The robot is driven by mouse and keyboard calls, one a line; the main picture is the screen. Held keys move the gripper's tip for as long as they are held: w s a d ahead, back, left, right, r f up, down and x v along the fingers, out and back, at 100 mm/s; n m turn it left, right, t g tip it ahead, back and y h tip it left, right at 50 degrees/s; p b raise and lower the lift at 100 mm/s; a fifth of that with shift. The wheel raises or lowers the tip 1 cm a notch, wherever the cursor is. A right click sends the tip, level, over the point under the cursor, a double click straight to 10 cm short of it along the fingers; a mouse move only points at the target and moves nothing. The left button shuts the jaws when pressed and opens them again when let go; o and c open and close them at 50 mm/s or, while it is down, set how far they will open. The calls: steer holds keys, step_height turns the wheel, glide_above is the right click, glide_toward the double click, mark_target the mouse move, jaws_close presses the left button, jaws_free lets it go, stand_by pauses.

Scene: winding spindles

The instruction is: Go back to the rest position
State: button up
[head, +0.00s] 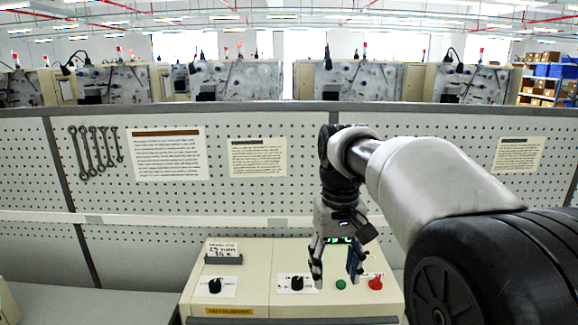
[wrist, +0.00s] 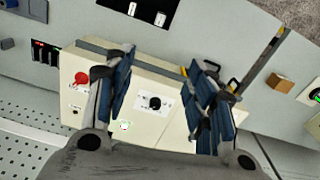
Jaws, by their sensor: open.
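My gripper (head: 336,270) points down over the right half of a beige control box (head: 255,254), with its two fingers apart and nothing between them. In the head view the fingers overlap the box front, between a black knob (head: 297,283) and a red button (head: 376,283); a green button (head: 341,284) shows between them. In the wrist view my open gripper (wrist: 163,85) frames the black knob (wrist: 155,103), and the red button (wrist: 82,78) is left of the fingers. I cannot tell whether a finger touches the box.
A second black knob (head: 214,286) and a small label stand (head: 223,254) are on the box's left part. Behind is a pegboard partition (head: 330,107) with wrenches (head: 95,152) and paper notices (head: 168,154). A clear grey surface (head: 95,305) lies left of the box.

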steer(key=s+d+f+t+b, duration=0.1)
steer(key=s+f, duration=0.3)
steer(key=s, duration=0.4)
steer(key=s+d+f+m+t+b, duration=0.1)
steer(key=s+d+f+t+b, duration=0.1)
steer(key=s, duration=0.7)
steer(key=s+d+f+t+b, duration=0.1)
steer(key=s+d+f+b, duration=0.1)
steer(key=s+f+b, duration=0.2)
steer(key=s+f, duration=0.2)
steer(key=s, duration=0.2)
steer(key=shift+s+f+m+t, duration=0.3)
steer(key=shift+s+f+t, duration=0.1)
